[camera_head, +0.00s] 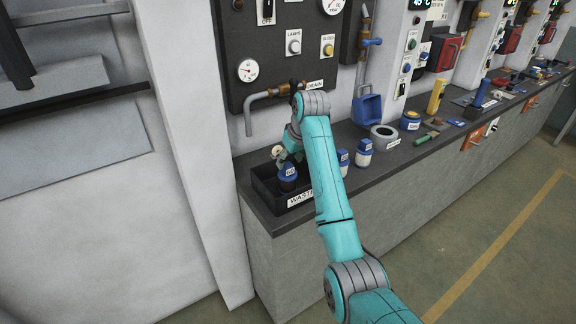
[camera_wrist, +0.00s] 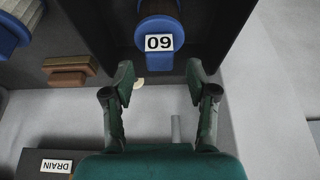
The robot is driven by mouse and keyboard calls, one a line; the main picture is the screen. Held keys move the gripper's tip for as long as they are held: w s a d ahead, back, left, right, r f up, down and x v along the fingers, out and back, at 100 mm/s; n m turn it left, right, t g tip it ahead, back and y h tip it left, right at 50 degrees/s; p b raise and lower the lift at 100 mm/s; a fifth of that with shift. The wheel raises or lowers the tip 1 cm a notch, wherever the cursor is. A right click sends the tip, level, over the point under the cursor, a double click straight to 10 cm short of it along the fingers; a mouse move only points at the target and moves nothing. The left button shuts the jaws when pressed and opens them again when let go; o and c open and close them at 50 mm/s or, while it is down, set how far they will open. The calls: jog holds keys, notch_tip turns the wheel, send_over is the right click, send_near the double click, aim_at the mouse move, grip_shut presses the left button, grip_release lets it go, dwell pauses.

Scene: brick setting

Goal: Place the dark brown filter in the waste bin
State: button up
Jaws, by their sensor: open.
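A dark brown filter (camera_wrist: 157,8) with a blue cap and a number label stands inside the black waste bin (camera_wrist: 232,32) in the wrist view. In the head view the same filter's blue cap (camera_head: 287,172) shows within the bin, whose front wall (camera_head: 273,203) bears a WASTE label. My gripper (camera_wrist: 160,82) is open, and nothing is between its fingers. Its fingertips are just beside the labelled cap, apart from it in the picture. In the head view my gripper (camera_head: 279,153) is above the back of the bin, partly hidden by my arm. The filter's lower part is hidden.
Two blue-capped, pale filters (camera_head: 364,148) stand on the counter right of my arm. A bent drain pipe (camera_head: 262,97) and a dark gauge panel (camera_head: 290,50) are close behind.

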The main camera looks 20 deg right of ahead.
jog(key=v, duration=0.8)
